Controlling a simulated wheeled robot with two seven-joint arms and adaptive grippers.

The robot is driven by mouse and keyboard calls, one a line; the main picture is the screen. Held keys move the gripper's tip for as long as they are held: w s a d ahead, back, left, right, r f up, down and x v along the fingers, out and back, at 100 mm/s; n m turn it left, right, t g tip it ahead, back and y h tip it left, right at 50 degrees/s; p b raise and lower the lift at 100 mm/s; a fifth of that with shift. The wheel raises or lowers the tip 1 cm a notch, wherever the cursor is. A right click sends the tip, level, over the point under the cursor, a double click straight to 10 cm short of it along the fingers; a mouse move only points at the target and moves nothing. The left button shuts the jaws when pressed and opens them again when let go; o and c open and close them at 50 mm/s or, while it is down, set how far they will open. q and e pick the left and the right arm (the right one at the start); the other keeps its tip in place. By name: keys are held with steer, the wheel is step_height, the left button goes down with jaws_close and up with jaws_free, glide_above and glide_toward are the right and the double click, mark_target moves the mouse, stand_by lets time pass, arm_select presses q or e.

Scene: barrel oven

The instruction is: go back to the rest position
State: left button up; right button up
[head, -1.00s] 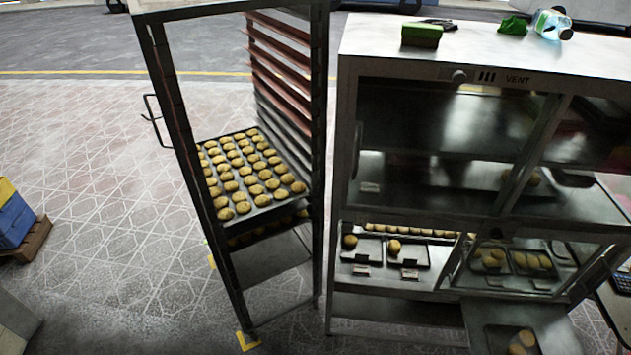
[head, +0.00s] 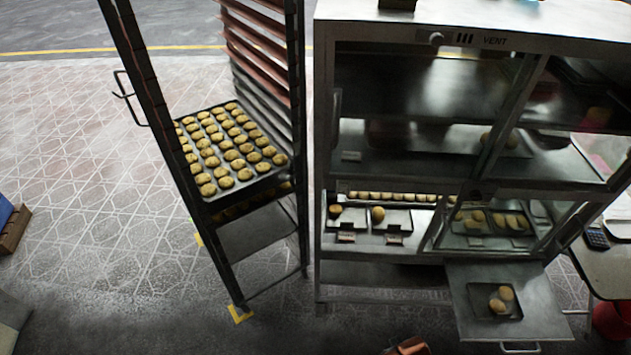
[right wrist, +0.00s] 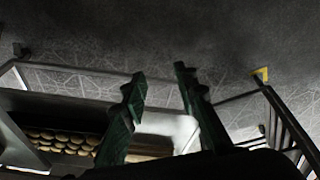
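My right gripper (right wrist: 160,73) shows in the right wrist view as two dark green fingers standing apart. Nothing is between them, and floor shows past their tips. In the head view I see neither gripper clearly. My left gripper is not in view.
A tall rack (head: 146,100) holds a tray of cookies (head: 214,195). Right of it stands a metal cabinet marked VENT (head: 400,38), with buns on small trays inside. A low shelf (head: 545,315) juts out with a tray of buns (head: 495,309).

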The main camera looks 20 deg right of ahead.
steer(key=s+f, duration=0.3)
steer(key=f, duration=1.1)
steer(key=s+a+f+n+g, duration=0.1)
steer(key=s+f+g, duration=0.1)
steer(key=s+f, duration=1.7)
steer(key=shift+s+f, duration=0.2)
steer(key=shift+s, duration=0.75)
